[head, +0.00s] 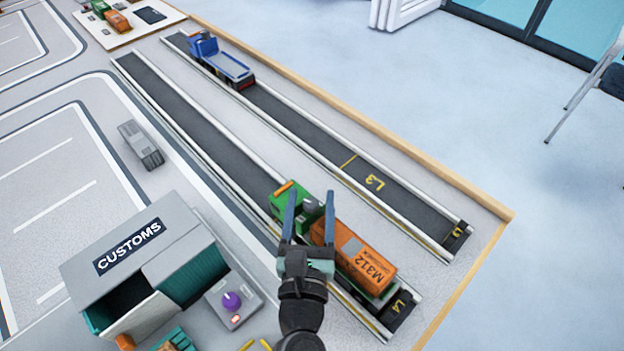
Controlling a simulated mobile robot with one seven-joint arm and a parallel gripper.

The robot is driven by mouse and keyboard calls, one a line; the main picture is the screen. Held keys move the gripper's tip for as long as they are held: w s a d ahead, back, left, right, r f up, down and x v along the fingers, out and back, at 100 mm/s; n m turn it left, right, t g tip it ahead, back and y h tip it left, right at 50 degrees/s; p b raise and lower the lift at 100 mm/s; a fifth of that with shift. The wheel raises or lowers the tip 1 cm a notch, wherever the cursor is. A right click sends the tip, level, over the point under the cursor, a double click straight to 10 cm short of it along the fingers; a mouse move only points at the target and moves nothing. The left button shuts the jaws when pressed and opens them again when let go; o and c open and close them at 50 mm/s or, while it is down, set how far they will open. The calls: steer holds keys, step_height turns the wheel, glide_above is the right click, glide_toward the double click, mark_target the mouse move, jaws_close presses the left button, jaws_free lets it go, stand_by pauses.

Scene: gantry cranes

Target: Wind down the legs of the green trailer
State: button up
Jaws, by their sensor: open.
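A green truck cab (282,198) stands in lane L4, with an orange container (362,262) marked M312 behind it. The trailer bed under the container is mostly hidden, and I cannot make out its legs or any crank. My gripper (310,205) is open and empty in the picture. Its two blue fingers reach up over the cab and the front of the container. I cannot tell how high they are above them or whether they touch.
A blue flatbed truck (222,66) stands in lane L3. A grey vehicle (141,145) is left of the lanes. The customs booth (165,255) and a control box with a purple knob (231,301) stand left of my arm. Lane L3's near end (400,200) is clear.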

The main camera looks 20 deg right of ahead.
steer(key=shift+x, duration=1.8)
steer(key=shift+c, duration=0.2)
jaws_close()
